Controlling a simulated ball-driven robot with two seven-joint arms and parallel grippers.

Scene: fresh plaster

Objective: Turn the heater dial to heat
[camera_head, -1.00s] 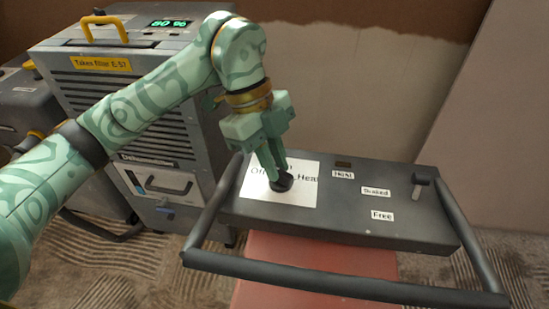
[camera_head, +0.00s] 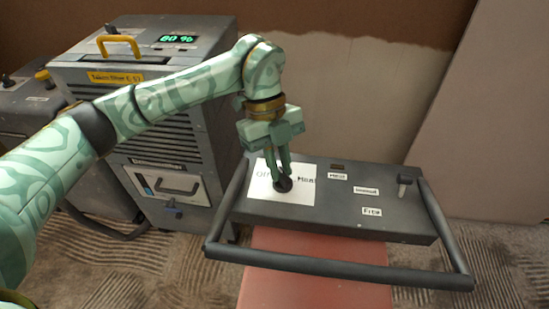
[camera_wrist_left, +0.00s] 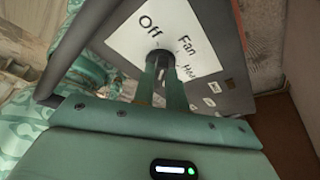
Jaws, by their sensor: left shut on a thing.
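The black heater dial (camera_head: 284,185) sits on a white label (camera_head: 262,190) on the grey panel (camera_head: 334,219). In the left wrist view the label (camera_wrist_left: 128,38) reads Off, Fan and, partly covered, Heat, around the dial (camera_wrist_left: 158,57). My left gripper (camera_head: 283,174) points down at the dial, its fingers shut on it; the fingers also show in the left wrist view (camera_wrist_left: 158,72). They hide part of the dial, and I cannot tell which word it points to. My right gripper is in neither view.
A black bar handle (camera_head: 340,268) runs along the panel's front. A small lever (camera_head: 404,186) stands at the panel's right, near several small labels. A grey dehumidifier (camera_head: 165,150) with a yellow handle and green display stands behind my left arm.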

